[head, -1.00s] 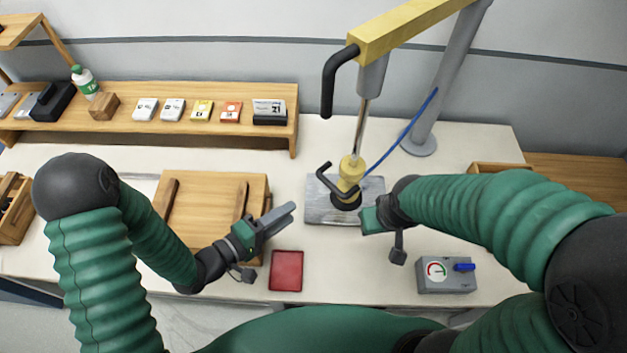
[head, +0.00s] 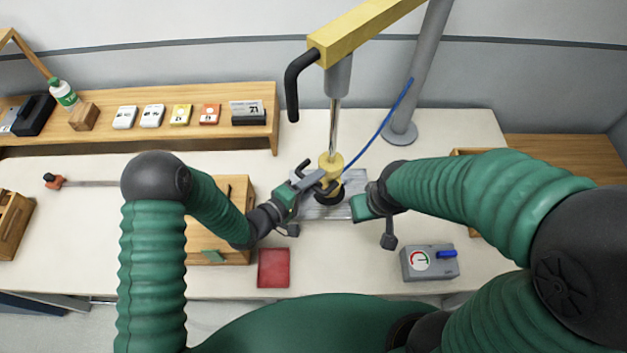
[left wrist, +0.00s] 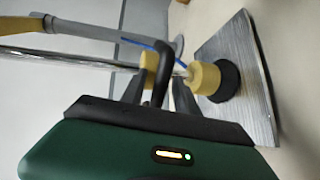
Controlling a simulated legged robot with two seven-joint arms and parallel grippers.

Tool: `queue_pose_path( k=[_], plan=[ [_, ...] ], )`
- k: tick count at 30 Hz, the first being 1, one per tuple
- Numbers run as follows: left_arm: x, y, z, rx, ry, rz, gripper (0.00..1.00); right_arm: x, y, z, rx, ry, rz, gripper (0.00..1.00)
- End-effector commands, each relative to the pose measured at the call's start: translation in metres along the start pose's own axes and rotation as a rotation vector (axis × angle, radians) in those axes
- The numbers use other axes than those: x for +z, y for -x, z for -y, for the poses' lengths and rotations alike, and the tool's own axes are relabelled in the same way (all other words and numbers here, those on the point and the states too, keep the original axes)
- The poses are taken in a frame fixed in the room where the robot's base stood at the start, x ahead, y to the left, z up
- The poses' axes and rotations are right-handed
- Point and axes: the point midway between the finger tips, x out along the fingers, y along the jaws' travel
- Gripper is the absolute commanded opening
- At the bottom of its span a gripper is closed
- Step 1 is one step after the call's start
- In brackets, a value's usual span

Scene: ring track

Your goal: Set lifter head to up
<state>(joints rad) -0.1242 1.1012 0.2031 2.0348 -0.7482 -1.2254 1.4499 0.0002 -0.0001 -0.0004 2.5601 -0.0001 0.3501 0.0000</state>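The lifter head (head: 331,165) is a yellow piece on a shiny rod, with a black bent handle (head: 305,167) and a black suction cup (head: 328,196). The cup is down on a grey metal plate (head: 297,213). My left gripper (head: 317,181) is at the head's handle from the left. In the left wrist view its dark fingers look apart, with the black handle (left wrist: 160,65) between them; contact is unclear. The yellow head (left wrist: 203,77) and cup (left wrist: 228,82) lie just beyond. My right gripper (head: 360,207) is at the plate's right side; its fingers are hidden.
A yellow beam (head: 365,28) with a black handle (head: 292,85) hangs above, on a grey post (head: 420,70). A blue hose (head: 380,127) runs to the head. A red pad (head: 273,268) and a grey gauge box (head: 429,263) lie in front. A wooden shelf (head: 170,125) stands behind.

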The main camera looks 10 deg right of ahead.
Motion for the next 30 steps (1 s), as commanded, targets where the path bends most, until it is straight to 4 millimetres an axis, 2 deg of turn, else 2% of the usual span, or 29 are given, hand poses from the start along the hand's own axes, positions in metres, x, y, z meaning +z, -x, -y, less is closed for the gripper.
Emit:
queue_pose_path(
  k=[1, 8, 30],
  plan=[
    [-0.0016, 0.0019, 0.0003, 0.001, 0.001, -0.002, 0.29, 0.0, -0.0001, 0.0, 0.0, 0.0, 0.0, 0.36],
    [-0.0044, 0.0065, 0.0008, 0.003, 0.003, -0.003, 0.0, 0.0, 0.0, 0.0002, 0.0, 0.0, 0.0, 0.36],
    [-0.0078, 0.0081, 0.004, -0.005, 0.003, -0.011, 0.0, 0.0, -0.0001, 0.0001, 0.0, 0.0, 0.0, 0.36]
  ],
)
